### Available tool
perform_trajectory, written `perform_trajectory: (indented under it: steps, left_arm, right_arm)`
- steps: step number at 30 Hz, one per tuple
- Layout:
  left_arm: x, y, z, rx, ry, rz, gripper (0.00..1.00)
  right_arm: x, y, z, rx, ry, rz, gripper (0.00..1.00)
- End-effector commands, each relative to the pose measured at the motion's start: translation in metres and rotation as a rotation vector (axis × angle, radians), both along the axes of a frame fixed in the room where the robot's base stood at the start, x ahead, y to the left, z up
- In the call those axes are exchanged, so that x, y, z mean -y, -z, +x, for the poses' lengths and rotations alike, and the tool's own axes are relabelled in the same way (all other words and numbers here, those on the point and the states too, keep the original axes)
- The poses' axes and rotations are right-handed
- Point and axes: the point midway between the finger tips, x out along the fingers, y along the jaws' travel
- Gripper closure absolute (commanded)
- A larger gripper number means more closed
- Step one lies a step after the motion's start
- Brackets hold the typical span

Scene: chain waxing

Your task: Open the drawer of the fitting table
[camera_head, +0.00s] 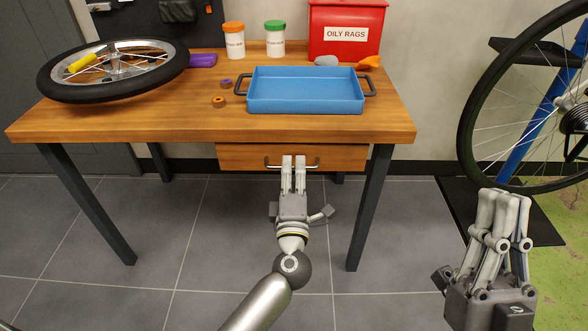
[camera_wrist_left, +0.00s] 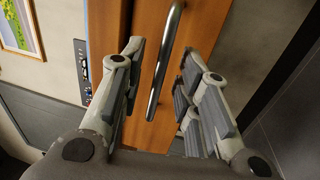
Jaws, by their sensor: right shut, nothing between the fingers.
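The wooden fitting table (camera_head: 130,125) has a wooden drawer (camera_head: 345,157) under its top, and the drawer looks closed. A metal bar handle (camera_head: 272,163) runs across the drawer front. My left gripper (camera_head: 293,158) is at the middle of the handle, partly covering it. In the left wrist view its fingers are apart, with the handle (camera_wrist_left: 168,60) showing between and beyond them. I cannot tell whether a finger touches it. My right gripper (camera_head: 505,196) is shut and empty at the lower right, away from the table.
On the tabletop are a wheel (camera_head: 115,70), a blue tray (camera_head: 305,106), two capped jars (camera_head: 234,42) and a red oily-rags bin (camera_head: 346,15). A bicycle wheel on a stand (camera_head: 520,100) is at the right. The tiled floor (camera_head: 235,205) before the drawer is clear apart from my arm.

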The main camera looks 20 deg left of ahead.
Motion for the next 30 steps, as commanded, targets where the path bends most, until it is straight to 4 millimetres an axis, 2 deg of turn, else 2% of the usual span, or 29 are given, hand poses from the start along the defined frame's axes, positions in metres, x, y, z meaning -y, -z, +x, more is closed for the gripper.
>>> perform_trajectory:
  steps: [4,13,21,30]
  left_arm:
    - [-0.0028,-0.0015,0.0102,0.0,0.001,0.0,0.7]
    - [-0.0036,-0.0023,0.0123,0.0,0.001,0.0,0.7]
    - [-0.0036,-0.0022,0.0121,0.0,0.001,0.0,1.0]
    - [-0.0035,-0.002,0.0118,-0.001,0.001,0.0,1.0]
  right_arm:
    - [0.0013,-0.0038,-0.0072,0.044,-0.003,0.014,1.0]
    - [0.0017,-0.0052,-0.009,0.055,-0.003,0.016,1.0]
    - [0.0015,-0.0051,-0.0089,0.054,-0.003,0.016,1.0]
    - [0.0015,-0.0051,-0.0089,0.053,-0.003,0.016,1.0]
